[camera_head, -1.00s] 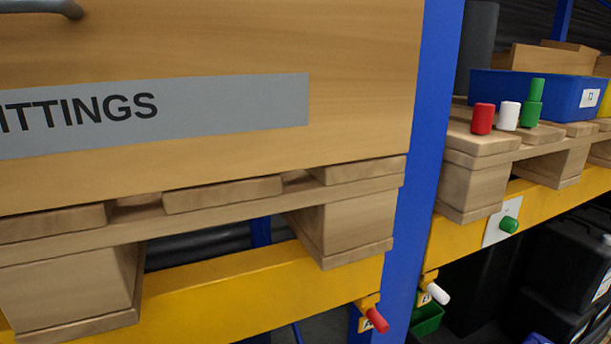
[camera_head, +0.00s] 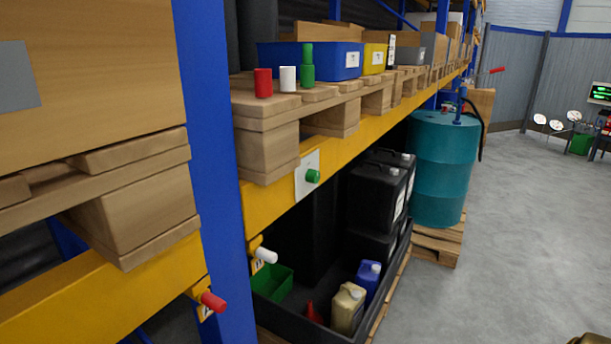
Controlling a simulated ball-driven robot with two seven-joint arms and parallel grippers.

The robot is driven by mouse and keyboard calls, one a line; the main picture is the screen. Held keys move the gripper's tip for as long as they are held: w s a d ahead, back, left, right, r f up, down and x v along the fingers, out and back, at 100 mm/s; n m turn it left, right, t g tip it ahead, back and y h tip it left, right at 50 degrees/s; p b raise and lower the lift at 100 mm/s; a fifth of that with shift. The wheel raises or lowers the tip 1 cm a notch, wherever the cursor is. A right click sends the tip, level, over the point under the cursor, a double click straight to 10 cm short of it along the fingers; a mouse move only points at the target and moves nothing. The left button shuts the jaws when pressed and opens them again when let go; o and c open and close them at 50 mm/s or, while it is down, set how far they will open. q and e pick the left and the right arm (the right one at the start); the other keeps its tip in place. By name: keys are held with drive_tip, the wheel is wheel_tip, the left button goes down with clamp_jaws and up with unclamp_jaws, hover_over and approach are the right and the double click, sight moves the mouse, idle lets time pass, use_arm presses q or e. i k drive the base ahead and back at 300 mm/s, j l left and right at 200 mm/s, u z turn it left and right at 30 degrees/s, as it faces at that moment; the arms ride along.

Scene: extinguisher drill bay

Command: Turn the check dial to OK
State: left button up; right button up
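No dial with a readable OK mark shows. A green knob (camera_head: 312,177) sits on a white plate (camera_head: 303,188) on the yellow shelf beam; I cannot tell whether it is the check dial. Small white discs on thin stands (camera_head: 540,119) show far off at the right, too small to read. Beside them is a dark screen with green marks (camera_head: 601,93), cut by the right edge.
A blue rack post (camera_head: 215,170) stands close at left. Red (camera_head: 213,301) and white (camera_head: 266,255) pegs stick out from the beams. A teal drum (camera_head: 442,168) stands on a pallet beyond black canisters (camera_head: 378,190). Grey floor (camera_head: 530,240) is open at right.

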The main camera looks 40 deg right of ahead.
sight(312, 176)
drive_tip(key=i+l+u, duration=0.1)
drive_tip(key=l, duration=0.5)
drive_tip(key=i+l+u, duration=0.15)
drive_tip(key=l, duration=0.4)
drive_tip(key=l+u, duration=0.1)
drive_tip(key=l, duration=0.5)
